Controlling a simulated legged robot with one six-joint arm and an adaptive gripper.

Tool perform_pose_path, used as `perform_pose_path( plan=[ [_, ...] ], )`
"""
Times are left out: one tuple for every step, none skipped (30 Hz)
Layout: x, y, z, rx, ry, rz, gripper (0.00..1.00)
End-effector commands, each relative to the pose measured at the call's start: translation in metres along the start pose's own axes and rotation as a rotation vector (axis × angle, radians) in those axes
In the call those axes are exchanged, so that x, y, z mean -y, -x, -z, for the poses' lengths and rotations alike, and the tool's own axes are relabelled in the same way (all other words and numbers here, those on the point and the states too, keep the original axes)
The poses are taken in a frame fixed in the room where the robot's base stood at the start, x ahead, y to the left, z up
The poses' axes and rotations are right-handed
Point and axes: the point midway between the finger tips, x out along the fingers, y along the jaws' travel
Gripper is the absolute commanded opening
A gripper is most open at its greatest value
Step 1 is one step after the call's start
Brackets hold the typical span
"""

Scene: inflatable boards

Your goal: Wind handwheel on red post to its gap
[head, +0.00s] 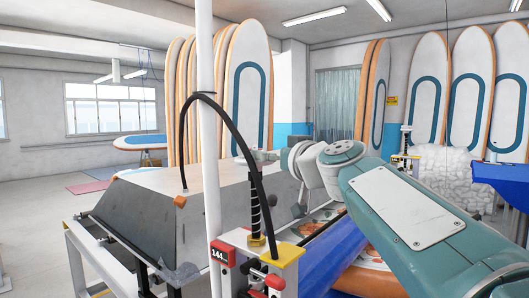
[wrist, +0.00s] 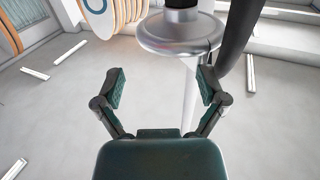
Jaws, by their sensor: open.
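My gripper (wrist: 161,87) is open and empty in the wrist view, its two dark fingers spread wide. A round silver wheel-like disc (wrist: 180,36) with a dark hub is ahead of and above the fingertips, apart from them; it looks like the handwheel. In the head view a dark ribbed column (head: 255,205) rises from a yellow block (head: 288,254), beside a red box marked 144 (head: 222,254). My wrist covers part of the area near the column's top. I cannot make out a gap mark or a clearly red post.
A white pole (head: 208,130) stands left of the column, with a black hose (head: 241,101) arching from it. A grey bench-like block (head: 140,215) is behind. Tall boards (head: 248,85) lean at the back. Open floor lies at far left.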

Motion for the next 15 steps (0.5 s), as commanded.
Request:
perform_pose_path(
  plan=[
    [0.004, -0.012, -0.001, 0.002, 0.002, 0.004, 0.91],
    [0.006, -0.018, -0.002, 0.002, 0.003, 0.004, 0.91],
    [0.008, -0.025, -0.002, 0.003, 0.005, 0.004, 0.91],
    [0.008, -0.03, -0.002, 0.002, 0.005, 0.003, 0.91],
    [0.008, -0.034, -0.002, 0.003, 0.006, 0.003, 0.91],
    [0.007, -0.039, -0.002, 0.002, 0.005, 0.002, 0.91],
    [0.006, -0.042, -0.002, 0.002, 0.003, 0.001, 0.91],
    [0.004, -0.045, -0.003, 0.002, 0.002, 0.001, 0.91],
    [0.003, -0.047, -0.002, 0.001, 0.001, 0.001, 0.91],
    [0.002, -0.049, -0.003, 0.003, 0.0, 0.002, 0.91],
    [0.002, -0.05, -0.002, 0.003, 0.0, 0.003, 0.91],
    [0.001, -0.049, -0.002, 0.002, 0.0, 0.003, 0.91],
    [0.001, -0.049, -0.002, 0.002, 0.0, 0.003, 0.91],
    [0.001, -0.049, -0.002, 0.002, 0.0, 0.002, 0.91],
    [0.001, -0.049, -0.002, 0.002, 0.0, 0.002, 0.91]
  ],
)
